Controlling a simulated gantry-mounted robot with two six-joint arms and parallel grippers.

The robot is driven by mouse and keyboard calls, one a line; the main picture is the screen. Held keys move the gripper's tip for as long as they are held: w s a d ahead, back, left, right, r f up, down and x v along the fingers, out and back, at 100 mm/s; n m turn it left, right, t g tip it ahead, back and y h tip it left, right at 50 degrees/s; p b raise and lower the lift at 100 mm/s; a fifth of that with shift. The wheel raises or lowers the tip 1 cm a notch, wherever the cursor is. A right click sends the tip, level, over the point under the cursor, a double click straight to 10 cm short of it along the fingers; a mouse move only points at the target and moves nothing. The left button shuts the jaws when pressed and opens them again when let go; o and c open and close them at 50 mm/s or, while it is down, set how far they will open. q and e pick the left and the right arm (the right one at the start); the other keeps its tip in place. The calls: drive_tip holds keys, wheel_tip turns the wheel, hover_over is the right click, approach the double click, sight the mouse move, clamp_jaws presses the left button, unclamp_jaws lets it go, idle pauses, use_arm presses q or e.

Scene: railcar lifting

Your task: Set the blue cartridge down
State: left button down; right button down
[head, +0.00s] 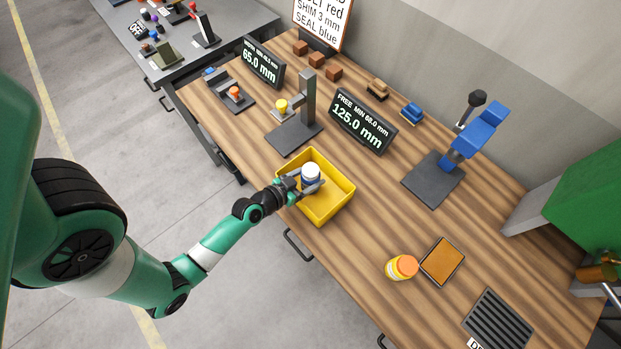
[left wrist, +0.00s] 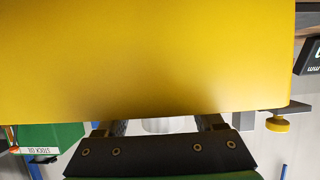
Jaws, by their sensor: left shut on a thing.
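The blue cartridge (head: 311,174) has a white top and a blue band lower down. It is upright, over or inside the yellow bin (head: 340,204). My left gripper (head: 312,187) reaches in over the bin's near left side and is shut on the cartridge. In the left wrist view the yellow bin (left wrist: 150,60) fills most of the picture, and a pale part of the cartridge (left wrist: 170,125) shows between the fingers. Whether the cartridge touches the bin floor is hidden. My right gripper is not in view.
On the wooden bench, a gauge stand (head: 307,100) stands behind the bin and a 125.0 mm display (head: 362,120) to its right. An orange-capped jar (head: 402,267) and an orange pad (head: 442,261) lie front right. A blue-headed press (head: 470,140) stands farther back.

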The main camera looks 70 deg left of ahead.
use_arm(q)
drive_tip(key=shift+f, duration=0.15)
drive_tip(key=shift+f, duration=0.15)
unclamp_jaws()
drive_tip(key=shift+s+r, duration=0.15)
drive_tip(key=shift+r, duration=0.05)
drive_tip(key=b+v, duration=0.3)
drive_tip(key=v, duration=0.8)
drive_tip(key=shift+s+d+r, duration=0.1)
drive_tip(key=shift+s+d, duration=0.15)
